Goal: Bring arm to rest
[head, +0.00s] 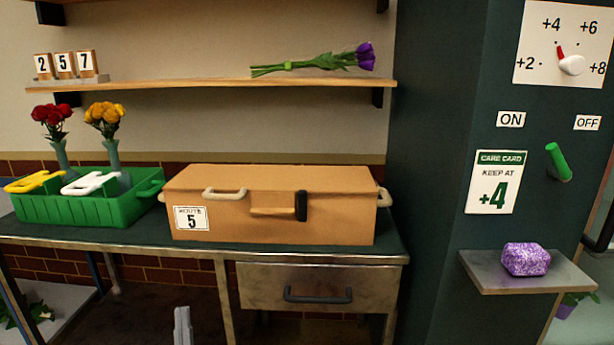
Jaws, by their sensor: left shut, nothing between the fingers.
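My left gripper (182,322) shows as a small grey shape at the bottom edge, with its fingers together and nothing between them. It is below and in front of the table, apart from everything on it. The rest of the left arm is out of the picture. My right gripper is not in view.
A table (230,250) bears a green crate (85,208) with red and yellow flowers in vases, and a closed tan case (270,185). A drawer (315,282) is below. A small ledge (520,280) with a purple block (525,259) juts out at right.

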